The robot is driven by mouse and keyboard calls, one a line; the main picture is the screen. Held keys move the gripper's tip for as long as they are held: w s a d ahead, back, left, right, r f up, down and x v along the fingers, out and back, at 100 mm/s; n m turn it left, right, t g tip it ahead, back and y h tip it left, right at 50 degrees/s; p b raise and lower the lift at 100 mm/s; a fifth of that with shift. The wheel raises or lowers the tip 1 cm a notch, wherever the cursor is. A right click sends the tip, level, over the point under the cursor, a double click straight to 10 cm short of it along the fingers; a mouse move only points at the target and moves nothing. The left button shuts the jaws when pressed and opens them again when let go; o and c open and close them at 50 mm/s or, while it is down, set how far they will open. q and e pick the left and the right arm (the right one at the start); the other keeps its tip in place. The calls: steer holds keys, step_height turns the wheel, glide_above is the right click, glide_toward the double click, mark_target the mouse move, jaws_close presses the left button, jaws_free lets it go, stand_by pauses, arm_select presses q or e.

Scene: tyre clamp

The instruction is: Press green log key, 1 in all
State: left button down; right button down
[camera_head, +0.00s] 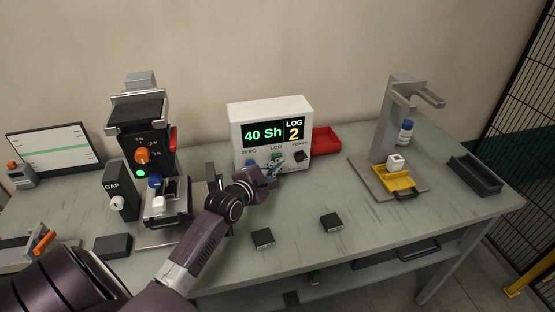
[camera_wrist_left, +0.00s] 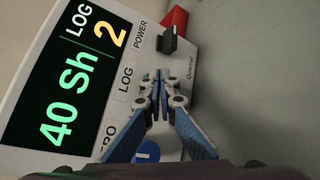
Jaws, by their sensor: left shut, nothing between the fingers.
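The white meter box (camera_head: 240,113) stands at the back of the table. Its display (camera_head: 273,133) reads "40 Sh" and "LOG 2". The green log key (camera_head: 277,156) shows in part under the LOG label in the head view, just behind my left gripper (camera_head: 297,158). In the left wrist view my left gripper (camera_wrist_left: 160,78) is shut and empty, its fingertips in front of the meter's face beside the LOG label. The fingers hide most or all of the key there, and I cannot tell whether they touch it. My right gripper is not in view.
The blue zero key (camera_head: 250,163) and black power switch (camera_head: 302,156) flank the log key. A red tray (camera_head: 326,141) is behind the meter's right side. A black tester (camera_head: 139,133) stands left, a grey stand (camera_head: 386,120) right. Small black blocks (camera_head: 263,239) lie in front.

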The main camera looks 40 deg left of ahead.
arm_select(q)
steer(key=shift+w+a, duration=0.2)
steer(key=shift+a, duration=0.05)
stand_by(0.3)
steer(key=shift+s, duration=0.1)
steer(key=shift+s+d+p, duration=0.4)
steer(key=shift+d+p, duration=0.15)
steer(key=shift+p, duration=0.25)
steer(key=shift+s+d, duration=0.15)
